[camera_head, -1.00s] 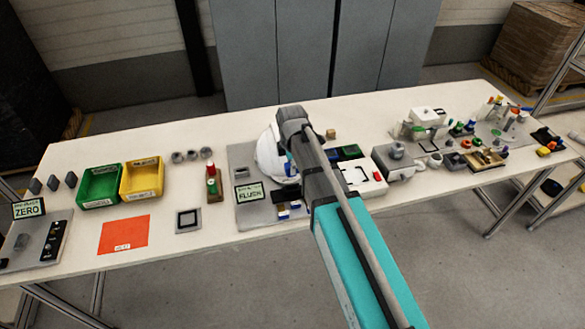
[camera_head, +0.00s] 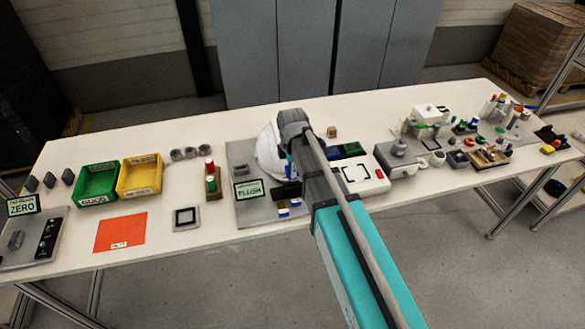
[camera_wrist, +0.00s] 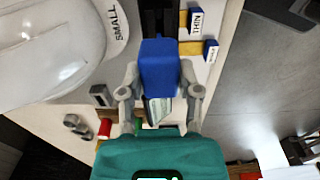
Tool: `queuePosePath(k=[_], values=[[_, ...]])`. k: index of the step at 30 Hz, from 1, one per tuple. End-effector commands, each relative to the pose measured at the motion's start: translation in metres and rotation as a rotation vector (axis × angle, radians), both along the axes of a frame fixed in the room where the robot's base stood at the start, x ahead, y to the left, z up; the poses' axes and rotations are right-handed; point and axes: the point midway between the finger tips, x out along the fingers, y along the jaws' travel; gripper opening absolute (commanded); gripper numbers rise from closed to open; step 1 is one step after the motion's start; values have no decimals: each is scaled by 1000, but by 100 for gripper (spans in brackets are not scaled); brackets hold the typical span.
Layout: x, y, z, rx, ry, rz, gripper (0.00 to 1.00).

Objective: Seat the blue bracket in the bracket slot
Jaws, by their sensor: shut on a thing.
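My gripper (camera_wrist: 161,76) is shut on the blue bracket (camera_wrist: 159,66) in the wrist view, with a finger on each side of it. A dark two-part piece (camera_wrist: 158,18) lies just beyond the bracket's far end; I cannot tell whether they touch or whether it is the bracket slot. The white helmet shell (camera_wrist: 45,50), with a SMALL label, is at the left of the wrist view. It also shows in the head view (camera_head: 268,152), left of my arm. My arm hides the gripper and most of the bracket there.
Blue-and-white labelled blocks (camera_wrist: 203,20) lie right of the bracket, close to the gripper. In the head view, a FLUSH sign (camera_head: 248,190) stands left of my arm and a white case (camera_head: 377,184) to its right. Green (camera_head: 97,199) and yellow bins stand further left.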

Motion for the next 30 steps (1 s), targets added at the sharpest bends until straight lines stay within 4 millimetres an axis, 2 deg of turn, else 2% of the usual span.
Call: queuePosePath(k=[1,10,30], values=[[0,0,-8,0,0,0,10],[0,-1,-22,0,0,-1,10],[1,-2,-24,0,0,-3,10]])
